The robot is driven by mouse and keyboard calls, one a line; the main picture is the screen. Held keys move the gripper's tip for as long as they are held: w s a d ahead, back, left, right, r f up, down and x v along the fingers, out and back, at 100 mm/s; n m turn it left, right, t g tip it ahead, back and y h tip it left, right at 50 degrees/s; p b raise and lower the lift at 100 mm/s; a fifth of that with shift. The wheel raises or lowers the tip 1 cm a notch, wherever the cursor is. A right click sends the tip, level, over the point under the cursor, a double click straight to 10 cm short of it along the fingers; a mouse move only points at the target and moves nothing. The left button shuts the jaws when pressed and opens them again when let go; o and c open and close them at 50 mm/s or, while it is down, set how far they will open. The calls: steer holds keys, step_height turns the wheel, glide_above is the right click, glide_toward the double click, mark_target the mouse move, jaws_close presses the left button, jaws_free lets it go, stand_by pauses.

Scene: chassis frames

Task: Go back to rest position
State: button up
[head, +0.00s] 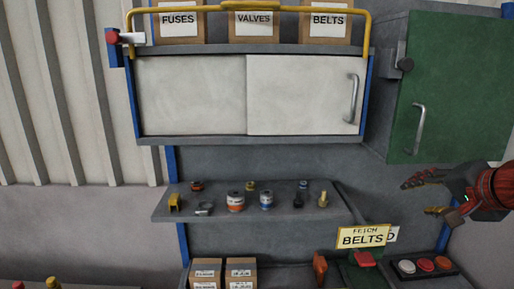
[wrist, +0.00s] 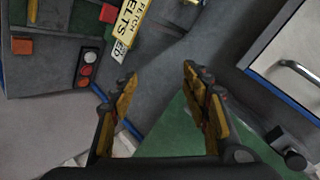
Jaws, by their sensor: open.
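My gripper (head: 424,194) is at the right of the head view, in front of the grey wall below the green cabinet door. Its fingers point left. In the wrist view my gripper (wrist: 158,82) is open, with nothing between its two yellow-and-black fingers. It touches nothing that I can see. No marker of a rest position shows.
A green cabinet (head: 455,85) with a handle is just above my gripper. A "FETCH BELTS" sign (head: 363,236) and a button panel (head: 424,266) are below. A shelf (head: 240,212) with small parts and a white sliding-door cabinet (head: 190,95) are at the left.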

steer(key=s+a+f+n+g+b, duration=0.1)
steer(key=s+a+f+n, duration=0.3)
steer(key=f, duration=0.5)
steer(key=s+a+f+n+g+b, duration=0.1)
steer(key=s+a+f+n+g, duration=0.1)
steer(key=s+a+f, duration=0.6)
steer(key=s+a+f+n+g+b, duration=0.1)
steer(key=s+a+f+n, duration=0.4)
steer(key=f, duration=0.5)
steer(key=s+a+g, duration=0.1)
steer(key=s, duration=0.1)
steer(key=shift+s+f+n+b, duration=0.3)
steer(key=shift+s+f, duration=0.1)
